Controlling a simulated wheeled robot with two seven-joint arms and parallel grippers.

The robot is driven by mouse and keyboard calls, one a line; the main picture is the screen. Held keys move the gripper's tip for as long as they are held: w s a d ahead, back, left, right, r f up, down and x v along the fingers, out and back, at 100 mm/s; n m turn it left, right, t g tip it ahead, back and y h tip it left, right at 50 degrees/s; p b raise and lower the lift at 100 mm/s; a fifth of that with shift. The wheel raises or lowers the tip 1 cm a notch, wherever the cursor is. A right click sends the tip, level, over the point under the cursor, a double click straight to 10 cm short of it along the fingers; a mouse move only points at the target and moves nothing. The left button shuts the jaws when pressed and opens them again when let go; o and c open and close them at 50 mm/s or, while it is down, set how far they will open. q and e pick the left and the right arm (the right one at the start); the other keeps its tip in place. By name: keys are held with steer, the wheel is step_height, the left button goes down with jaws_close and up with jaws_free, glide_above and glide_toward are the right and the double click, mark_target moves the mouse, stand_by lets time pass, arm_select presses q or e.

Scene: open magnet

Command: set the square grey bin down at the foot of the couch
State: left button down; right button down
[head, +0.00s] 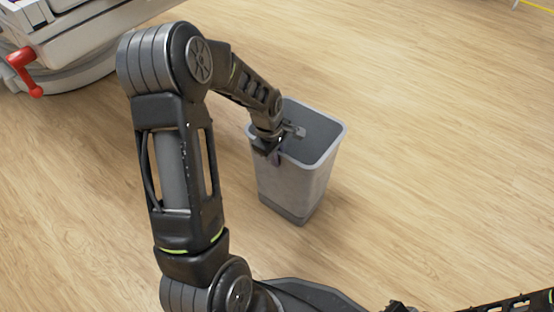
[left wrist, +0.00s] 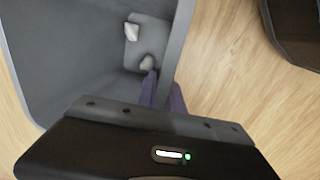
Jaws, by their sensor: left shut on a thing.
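The square grey bin (head: 293,187) is upright, with its open top facing up, near the middle of the head view. My left gripper (head: 278,150) is shut on the bin's near-left rim. In the left wrist view the gripper's fingers (left wrist: 163,92) straddle the bin wall (left wrist: 181,40). Two small pale objects (left wrist: 132,31) lie inside the bin. I cannot tell whether the bin's base touches the floor. The pale couch or its base (head: 75,55), with a red lever (head: 24,72), is at the upper left, apart from the bin. My right gripper is not in view.
Bare wooden floor (head: 420,130) surrounds the bin and is open to the right and behind. Floor also shows between the couch base and the bin. A yellow line (head: 537,6) shows at the top right corner.

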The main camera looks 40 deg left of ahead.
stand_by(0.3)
arm_select(q)
steer(key=c, duration=1.9)
jaws_free()
steer(key=shift+f, duration=0.1)
steer(key=o, duration=0.4)
steer(key=shift+o, duration=0.2)
step_height(320, 180, up, 12)
steer(key=s+p, duration=0.2)
steer(key=p, duration=0.3)
steer(key=shift+a, duration=0.1)
